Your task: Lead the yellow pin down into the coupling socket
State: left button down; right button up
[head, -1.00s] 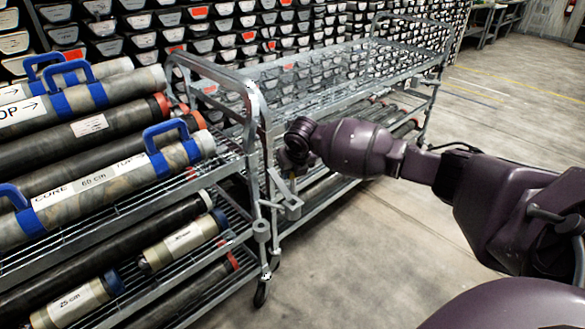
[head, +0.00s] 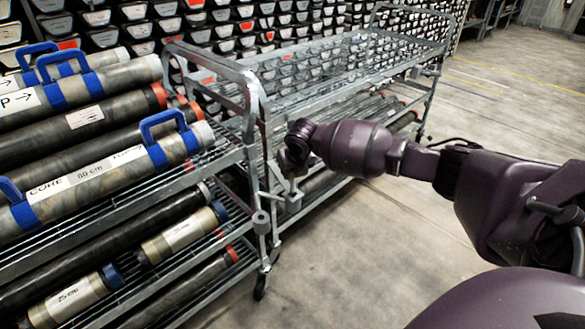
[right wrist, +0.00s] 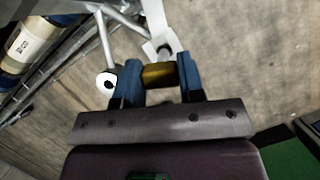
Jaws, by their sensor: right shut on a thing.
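The yellow pin (right wrist: 158,75) shows in the right wrist view between the two blue fingers of my right gripper (right wrist: 159,77), which is shut on it. In the head view my right gripper (head: 291,178) points down beside the near end of the right cart; the pin is too small to make out clearly there. The coupling socket (right wrist: 106,82) is a pale ring with a dark hole, apart from the pin and just left of the left finger. In the head view the socket (head: 262,220) sits low on the left cart's corner post. My left gripper is not in view.
A grey coupling bracket (head: 293,198) is by the gripper; its pale plate (right wrist: 155,28) lies beyond the pin. The left cart (head: 225,158) holds several core tubes. The right cart (head: 335,55) stands close behind. Floor (head: 370,255) in front is clear.

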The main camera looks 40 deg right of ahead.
aim_at(293, 178)
jog(key=shift+f+b, duration=0.6)
jog(key=shift+f, duration=1.3)
jog(key=shift+f, duration=0.25)
jog(key=o, duration=1)
jog(key=shift+s+r, duration=0.1)
jog(key=shift+r, duration=0.45)
jog(key=shift+p+v, duration=1.65)
jog(key=shift+v, duration=3.25)
jog(key=shift+s+f, duration=0.1)
